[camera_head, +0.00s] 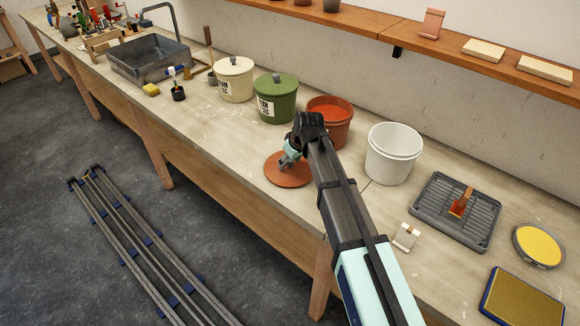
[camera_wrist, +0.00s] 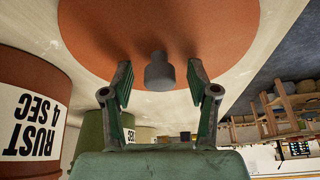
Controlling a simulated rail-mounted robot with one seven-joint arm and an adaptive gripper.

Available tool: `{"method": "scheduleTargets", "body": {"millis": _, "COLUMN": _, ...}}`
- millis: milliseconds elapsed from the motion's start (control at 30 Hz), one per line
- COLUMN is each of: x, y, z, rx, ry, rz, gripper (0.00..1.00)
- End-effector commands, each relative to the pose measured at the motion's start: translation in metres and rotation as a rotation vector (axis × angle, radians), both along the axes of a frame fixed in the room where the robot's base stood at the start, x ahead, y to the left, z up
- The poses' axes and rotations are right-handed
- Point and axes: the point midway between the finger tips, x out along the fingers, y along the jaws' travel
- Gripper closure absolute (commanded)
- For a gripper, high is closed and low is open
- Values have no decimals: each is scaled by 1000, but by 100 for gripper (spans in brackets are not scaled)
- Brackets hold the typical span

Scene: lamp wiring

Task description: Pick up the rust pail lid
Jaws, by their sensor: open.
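The rust pail lid (camera_head: 288,172) is a flat orange-brown disc lying on the bench near its front edge, in front of the open rust pail (camera_head: 331,122). In the wrist view the lid (camera_wrist: 100,40) fills the top, with its grey knob (camera_wrist: 159,72) in the middle. My gripper (camera_head: 287,160) is over the lid. In the wrist view my gripper (camera_wrist: 159,80) is open, with one finger on each side of the knob and visible gaps to both. The knob is mostly hidden by my gripper in the head view. The pail's label reads "RUST 4 SEC" in the wrist view.
A lidded green pail (camera_head: 276,98) and a lidded cream pail (camera_head: 234,80) stand left of the rust pail. An open white pail (camera_head: 393,154) stands to the right, then a dark rack (camera_head: 455,210). A shelf (camera_head: 370,24) runs above the bench.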

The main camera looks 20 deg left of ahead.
Motion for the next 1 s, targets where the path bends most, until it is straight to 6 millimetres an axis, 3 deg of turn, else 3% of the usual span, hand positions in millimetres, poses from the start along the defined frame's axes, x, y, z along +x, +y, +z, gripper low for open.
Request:
{"method": "scheduleTargets", "body": {"millis": 133, "x": 0, "y": 0, "z": 0, "rx": 0, "ry": 0, "rz": 0, "gripper": 41}}
{"method": "scheduleTargets", "body": {"millis": 300, "x": 0, "y": 0, "z": 0, "rx": 0, "ry": 0, "rz": 0, "gripper": 100}}
{"method": "scheduleTargets", "body": {"millis": 767, "x": 0, "y": 0, "z": 2, "rx": 1, "ry": -1, "rz": 0, "gripper": 100}}
{"method": "scheduleTargets", "body": {"millis": 1000, "x": 1, "y": 0, "z": 20, "rx": 1, "ry": -2, "rz": 1, "gripper": 100}}
